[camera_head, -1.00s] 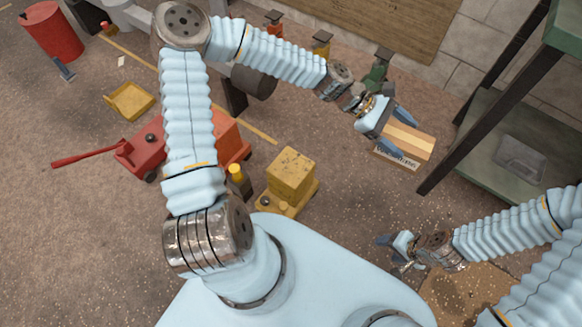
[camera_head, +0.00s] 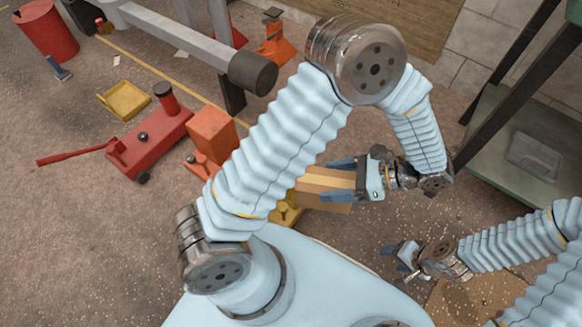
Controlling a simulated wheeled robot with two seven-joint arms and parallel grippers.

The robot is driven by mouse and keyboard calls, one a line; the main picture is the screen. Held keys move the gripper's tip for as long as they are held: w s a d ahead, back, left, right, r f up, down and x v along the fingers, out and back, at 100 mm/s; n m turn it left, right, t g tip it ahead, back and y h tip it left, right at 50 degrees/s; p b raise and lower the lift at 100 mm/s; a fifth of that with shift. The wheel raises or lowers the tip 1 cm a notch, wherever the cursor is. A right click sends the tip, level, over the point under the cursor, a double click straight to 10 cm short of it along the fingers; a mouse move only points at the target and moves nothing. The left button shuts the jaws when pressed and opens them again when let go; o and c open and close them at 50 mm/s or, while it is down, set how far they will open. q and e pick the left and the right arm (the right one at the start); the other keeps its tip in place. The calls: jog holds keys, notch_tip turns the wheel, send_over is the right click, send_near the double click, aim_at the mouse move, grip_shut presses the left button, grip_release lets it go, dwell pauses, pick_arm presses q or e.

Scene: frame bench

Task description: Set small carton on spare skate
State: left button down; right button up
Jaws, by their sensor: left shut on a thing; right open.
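My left gripper (camera_head: 343,181) is shut on the small carton (camera_head: 322,179), a light brown box with a paler tape band. It holds the carton in front of my base, close to a yellow wheeled skate (camera_head: 288,213). My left arm and the carton hide most of that skate and its load; I cannot tell whether the carton touches them. An orange-red skate (camera_head: 201,165) bearing an orange block (camera_head: 212,134) stands further left. I cannot tell which skate is the spare one. My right gripper (camera_head: 394,262) is open and empty at the lower right.
A red jack (camera_head: 150,145) with a long handle lies left. A yellow tray (camera_head: 124,101), a red drum (camera_head: 48,32) and an orange stand (camera_head: 274,45) are further back. A grey beam (camera_head: 190,45) crosses the back. A dark-framed shelf (camera_head: 495,110) stands right.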

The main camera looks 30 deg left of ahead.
pick_arm(q)
jog(key=r+m+t, duration=0.1)
jog(key=w+a+r+m+t, duration=0.1)
jog(key=m+t, duration=0.1)
jog(key=a+m+t+y+b, duration=0.1)
jog(key=t, duration=0.1)
jog(key=shift+w+r, duration=0.35)
jog(key=shift+r, duration=0.05)
jog(key=shift+w+a+r+m, duration=0.15)
jog(key=shift+w+a+m, duration=0.1)
jog(key=shift+m, duration=0.15)
jog(key=w+a+f+b, duration=0.1)
jog(key=w+a+f, duration=0.1)
jog(key=a+f, duration=0.2)
jog(key=w+a+f+b, duration=0.1)
jog(key=a+f, duration=0.3)
jog(key=w+a+f+b, duration=0.2)
jog(key=a+f, duration=0.2)
jog(key=shift+w+a+f, duration=0.1)
jog(key=shift+w+f, duration=0.25)
grip_release()
